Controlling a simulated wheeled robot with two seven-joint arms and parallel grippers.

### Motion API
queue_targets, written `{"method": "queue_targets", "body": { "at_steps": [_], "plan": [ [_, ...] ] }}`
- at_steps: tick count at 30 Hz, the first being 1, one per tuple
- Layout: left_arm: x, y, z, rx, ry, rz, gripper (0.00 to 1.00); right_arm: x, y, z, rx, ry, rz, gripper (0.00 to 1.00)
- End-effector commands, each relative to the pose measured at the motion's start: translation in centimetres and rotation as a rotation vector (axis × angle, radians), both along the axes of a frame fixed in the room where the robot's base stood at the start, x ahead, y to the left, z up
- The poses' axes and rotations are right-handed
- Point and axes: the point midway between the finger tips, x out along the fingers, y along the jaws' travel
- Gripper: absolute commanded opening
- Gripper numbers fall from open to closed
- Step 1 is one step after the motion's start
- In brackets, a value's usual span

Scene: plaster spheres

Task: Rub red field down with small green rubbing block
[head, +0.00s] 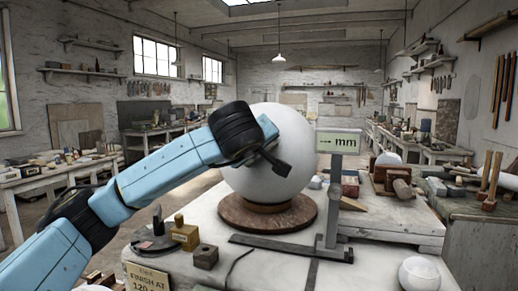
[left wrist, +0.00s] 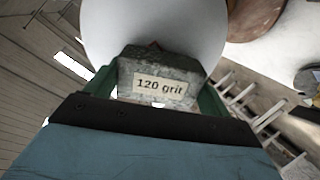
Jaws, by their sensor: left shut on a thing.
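A large white plaster sphere (head: 285,125) rests on a round brown wooden base (head: 235,212) on the pale table. It also fills the upper middle of the left wrist view (left wrist: 105,30). My left gripper (head: 276,158) is at the sphere's front, shut on a grey-green block (left wrist: 150,68) labelled "120 grit". The block is close against the sphere; I cannot tell whether it touches. My right gripper is not in view.
A gauge stand with a "mm" display (head: 339,141) stands right of the sphere. A yellowish block (head: 186,236) and a dark brown block (head: 205,257) sit at front left, near a sign reading "FINISH AT 120" (head: 148,278). A small white ball (head: 419,273) lies at front right.

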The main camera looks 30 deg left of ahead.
Motion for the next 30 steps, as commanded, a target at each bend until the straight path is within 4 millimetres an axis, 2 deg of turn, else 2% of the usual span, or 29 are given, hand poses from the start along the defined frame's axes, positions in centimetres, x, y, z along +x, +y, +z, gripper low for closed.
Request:
{"method": "queue_targets", "body": {
  "at_steps": [6, 13, 30],
  "plan": [
    [-0.4, 0.7, -0.6, 0.0, -0.005, 0.0, 0.52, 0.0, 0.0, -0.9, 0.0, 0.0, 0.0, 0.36],
    [-0.3, 0.8, -0.5, -0.001, -0.004, 0.0, 0.52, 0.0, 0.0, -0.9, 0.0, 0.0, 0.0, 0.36],
    [0.9, -0.8, 1.0, -0.001, -0.003, -0.001, 0.52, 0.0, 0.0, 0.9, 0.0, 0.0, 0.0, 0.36]
  ]
}}
